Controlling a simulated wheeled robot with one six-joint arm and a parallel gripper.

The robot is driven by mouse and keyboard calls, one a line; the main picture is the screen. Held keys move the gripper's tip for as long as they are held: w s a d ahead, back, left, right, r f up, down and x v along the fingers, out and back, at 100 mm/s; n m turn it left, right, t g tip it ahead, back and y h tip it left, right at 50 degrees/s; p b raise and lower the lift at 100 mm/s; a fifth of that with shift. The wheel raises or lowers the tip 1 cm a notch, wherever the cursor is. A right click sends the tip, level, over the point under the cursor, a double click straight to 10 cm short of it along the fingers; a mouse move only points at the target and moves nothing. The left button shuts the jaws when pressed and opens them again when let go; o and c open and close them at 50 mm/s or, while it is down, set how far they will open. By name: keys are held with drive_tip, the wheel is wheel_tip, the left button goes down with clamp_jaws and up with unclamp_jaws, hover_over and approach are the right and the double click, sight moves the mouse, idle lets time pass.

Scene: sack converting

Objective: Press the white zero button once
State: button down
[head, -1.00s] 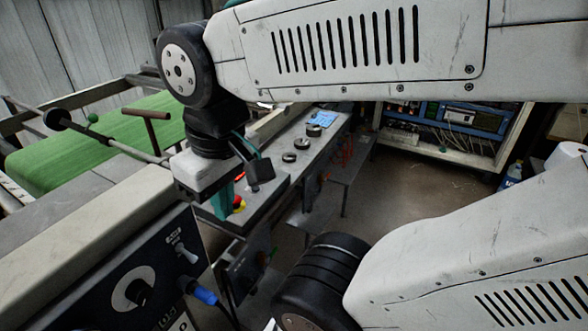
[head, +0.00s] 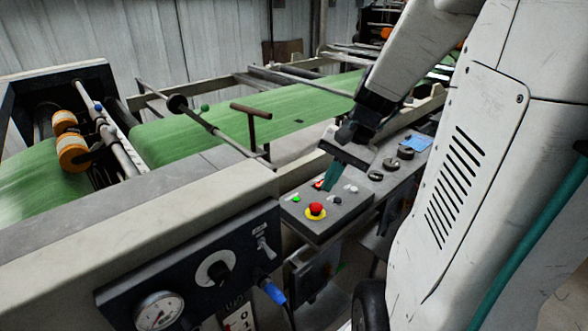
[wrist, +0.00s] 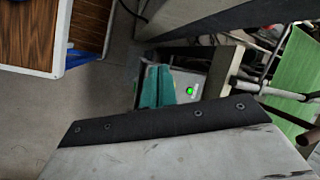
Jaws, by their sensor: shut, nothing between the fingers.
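A grey control box (head: 330,222) in the head view carries small buttons and a red mushroom knob (head: 316,210) on a yellow ring. Pale buttons show on its right half, one of them a white button (head: 351,188); I cannot read which is marked zero. My gripper (head: 329,186) has teal fingers, shut and empty, pointing down over the back part of the box, near a red button (head: 319,184). Whether the tips touch the box is unclear. In the wrist view the shut fingers (wrist: 155,88) cover much of the box beside a lit green button (wrist: 189,91).
Black round knobs (head: 390,162) and a blue item (head: 416,143) lie along the bench right of the box. A green sheet (head: 230,125) runs behind. A dark panel with a gauge (head: 159,311) and a lever stands in front.

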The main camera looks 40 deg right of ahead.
drive_tip(key=w+d+f+m+t, duration=0.2)
drive_tip(key=w+d+m, duration=0.15)
drive_tip(key=d, duration=0.35)
drive_tip(key=w+d+f+m+t, duration=0.2)
drive_tip(key=d+f+m+t, duration=0.1)
drive_tip(key=d+m, duration=0.3)
drive_tip(key=m+t+h, duration=0.2)
drive_tip(key=m, duration=0.1)
hover_over(358, 189)
drive_tip(key=shift+a, duration=0.1)
drive_tip(key=shift+f, duration=4.4)
drive_tip(key=shift+f, duration=0.15)
drive_tip(key=shift+f, duration=0.3)
